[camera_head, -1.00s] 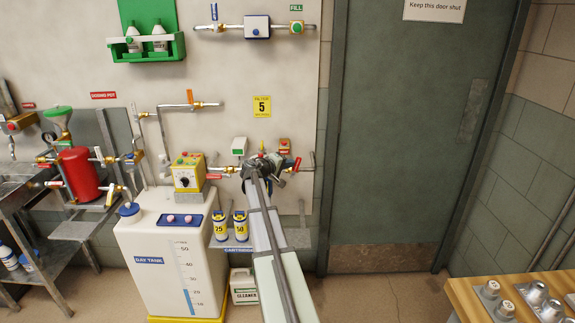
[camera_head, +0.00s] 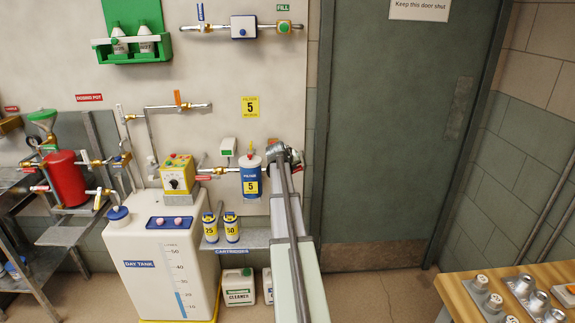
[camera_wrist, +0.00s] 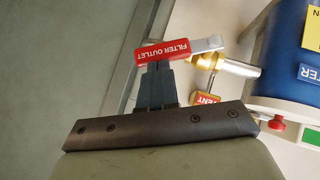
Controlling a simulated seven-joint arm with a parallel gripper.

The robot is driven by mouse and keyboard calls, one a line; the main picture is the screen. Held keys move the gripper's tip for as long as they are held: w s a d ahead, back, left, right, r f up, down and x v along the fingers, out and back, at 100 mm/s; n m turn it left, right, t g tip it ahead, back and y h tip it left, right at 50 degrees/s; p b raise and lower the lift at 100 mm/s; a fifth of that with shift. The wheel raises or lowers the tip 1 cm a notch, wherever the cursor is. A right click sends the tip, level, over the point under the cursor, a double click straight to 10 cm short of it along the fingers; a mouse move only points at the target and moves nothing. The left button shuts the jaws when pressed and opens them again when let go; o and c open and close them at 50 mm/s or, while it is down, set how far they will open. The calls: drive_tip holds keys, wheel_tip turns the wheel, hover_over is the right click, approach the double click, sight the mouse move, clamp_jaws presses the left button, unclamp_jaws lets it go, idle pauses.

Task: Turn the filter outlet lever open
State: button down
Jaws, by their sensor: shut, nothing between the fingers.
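The filter outlet lever (camera_wrist: 165,51) is a red tag with white lettering on a pale metal handle, mounted on a brass valve (camera_wrist: 211,61) in the wrist view. My gripper (camera_wrist: 156,70) is shut and empty, its dark fingertips right at the red tag. I cannot tell whether they touch it. The lever lies roughly along the picture's width, slightly tilted.
A red vent tag (camera_wrist: 208,98) sits below the valve, close to the fingers. A green door (camera_head: 395,130) stands right of the arm. Cartridges (camera_head: 231,228) rest on a shelf left of it. A dosing box (camera_head: 178,175) is further left on the day tank.

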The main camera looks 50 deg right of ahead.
drive_tip(key=shift+s+d+f+m+t+y, duration=0.3)
drive_tip(key=shift+s+d+f, duration=0.15)
drive_tip(key=shift+f, duration=0.2)
drive_tip(key=shift+s+d+f+m+t+y, duration=0.2)
drive_tip(key=shift+s+d+f+t+y, duration=0.15)
drive_tip(key=shift+f, duration=0.25)
drive_tip(key=shift+s+d+f, duration=0.1)
drive_tip(key=shift+r, duration=0.55)
approach(298, 170)
drive_tip(key=r, duration=0.1)
drive_tip(key=s+r, duration=0.1)
drive_tip(key=r, duration=0.1)
drive_tip(key=s+r, duration=0.1)
drive_tip(key=r, duration=0.1)
drive_tip(key=shift+s, duration=0.1)
drive_tip(key=shift+f, duration=0.1)
